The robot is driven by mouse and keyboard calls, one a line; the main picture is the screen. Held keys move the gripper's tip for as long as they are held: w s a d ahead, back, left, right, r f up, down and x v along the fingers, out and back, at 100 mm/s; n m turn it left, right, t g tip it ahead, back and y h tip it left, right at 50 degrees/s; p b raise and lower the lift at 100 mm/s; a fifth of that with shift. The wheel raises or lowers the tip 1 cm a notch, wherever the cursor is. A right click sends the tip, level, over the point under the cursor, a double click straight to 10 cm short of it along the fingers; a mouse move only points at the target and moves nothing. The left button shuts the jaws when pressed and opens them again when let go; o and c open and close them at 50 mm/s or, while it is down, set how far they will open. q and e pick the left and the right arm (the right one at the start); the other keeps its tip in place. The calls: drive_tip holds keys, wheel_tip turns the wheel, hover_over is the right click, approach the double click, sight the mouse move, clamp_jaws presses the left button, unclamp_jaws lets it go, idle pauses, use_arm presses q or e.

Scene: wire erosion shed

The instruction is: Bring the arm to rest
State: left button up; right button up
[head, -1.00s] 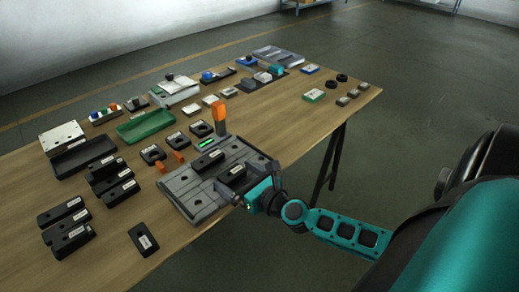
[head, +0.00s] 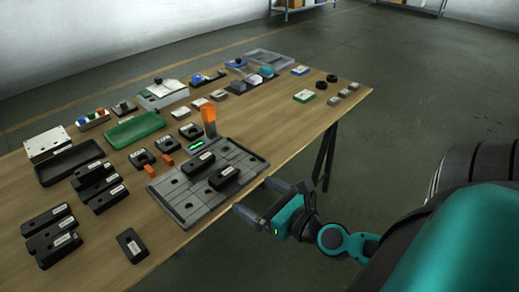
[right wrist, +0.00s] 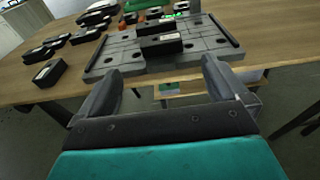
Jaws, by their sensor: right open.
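My right gripper (head: 262,199) is open and empty. It hangs just off the table's front edge, beside the grey fixture plate (head: 180,211). Its two fingers also show in the right wrist view (right wrist: 160,85), apart with nothing between them. Two black labelled blocks lie on the plate: a rear one (head: 198,164) and a front one (head: 224,177). The front block also shows ahead of the fingers in the right wrist view (right wrist: 160,45). My left gripper is not in view.
The wooden table (head: 262,125) carries several black blocks at the left, a green tray (head: 134,129), a black tray (head: 68,162) and an orange post (head: 209,121). A single black block (head: 132,245) lies near the front edge. The floor (head: 400,110) to the right is clear.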

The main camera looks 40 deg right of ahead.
idle(0.4)
use_arm(q)
drive_tip(key=p, duration=0.1)
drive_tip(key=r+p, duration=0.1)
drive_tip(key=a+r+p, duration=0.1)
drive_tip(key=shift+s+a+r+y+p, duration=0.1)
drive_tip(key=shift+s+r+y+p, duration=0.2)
drive_tip(key=shift+p, duration=0.1)
use_arm(e)
drive_tip(key=s+a+f+m+g, duration=0.1)
drive_tip(key=a+m, duration=0.3)
drive_tip(key=m, duration=0.7)
drive_tip(key=s+a+f+m+g, duration=0.2)
drive_tip(key=a+f+m, duration=0.2)
drive_tip(key=m, duration=0.8)
drive_tip(key=s+a+f+m+g, duration=0.2)
drive_tip(key=a+f+m, duration=0.1)
drive_tip(key=m, duration=0.8)
drive_tip(key=shift+s+a+f+m+y, duration=0.25)
drive_tip(key=shift+a+m+y, duration=0.05)
drive_tip(key=shift+a, duration=0.6)
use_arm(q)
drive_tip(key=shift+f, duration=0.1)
